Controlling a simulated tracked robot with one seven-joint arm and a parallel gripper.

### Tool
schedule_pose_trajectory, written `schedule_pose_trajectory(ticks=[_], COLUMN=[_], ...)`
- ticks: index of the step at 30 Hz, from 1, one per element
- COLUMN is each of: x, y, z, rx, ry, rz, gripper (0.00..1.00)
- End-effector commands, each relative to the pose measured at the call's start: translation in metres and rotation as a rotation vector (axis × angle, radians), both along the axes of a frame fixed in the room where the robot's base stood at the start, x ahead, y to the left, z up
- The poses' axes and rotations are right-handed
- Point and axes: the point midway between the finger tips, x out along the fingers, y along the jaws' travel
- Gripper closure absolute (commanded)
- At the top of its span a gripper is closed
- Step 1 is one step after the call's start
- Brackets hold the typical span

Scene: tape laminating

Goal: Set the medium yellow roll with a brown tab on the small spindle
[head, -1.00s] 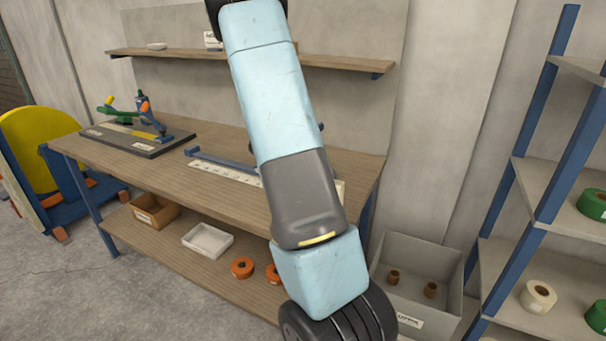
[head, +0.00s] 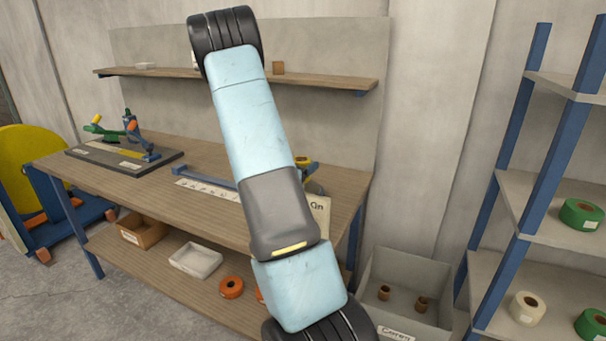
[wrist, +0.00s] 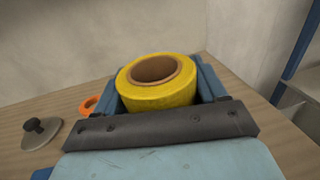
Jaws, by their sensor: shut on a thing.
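A yellow tape roll (wrist: 158,82) with a brown core sits between the blue fingers of my gripper (wrist: 163,77) in the wrist view. The fingers are shut on its sides. No brown tab shows on the visible side. In the head view, a small yellow piece (head: 304,160) shows behind my arm, probably this roll. A round grey base with a dark knob (wrist: 37,127) stands on the wooden bench at left in the wrist view; I cannot tell whether it is the small spindle. My arm hides part of the bench in the head view.
The wooden bench (head: 225,213) carries a dark-based device (head: 115,155) with green, blue and orange parts at left. An orange ring (wrist: 89,104) lies near my gripper. A grey bin (head: 385,318) and a shelf rack (head: 530,175) with rolls stand at right.

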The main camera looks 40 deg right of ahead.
Motion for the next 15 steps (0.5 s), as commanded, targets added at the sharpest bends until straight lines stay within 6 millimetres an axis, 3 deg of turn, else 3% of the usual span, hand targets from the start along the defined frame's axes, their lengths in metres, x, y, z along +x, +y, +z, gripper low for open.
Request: schedule_pose_trajectory(ticks=[6,15], x=[0.0,0.0], y=[0.0,0.0], z=[-0.028,-0.03], rx=[0.001,0.0], ry=[0.002,-0.001], rz=[0.0,0.0], gripper=[0.61,0.61])
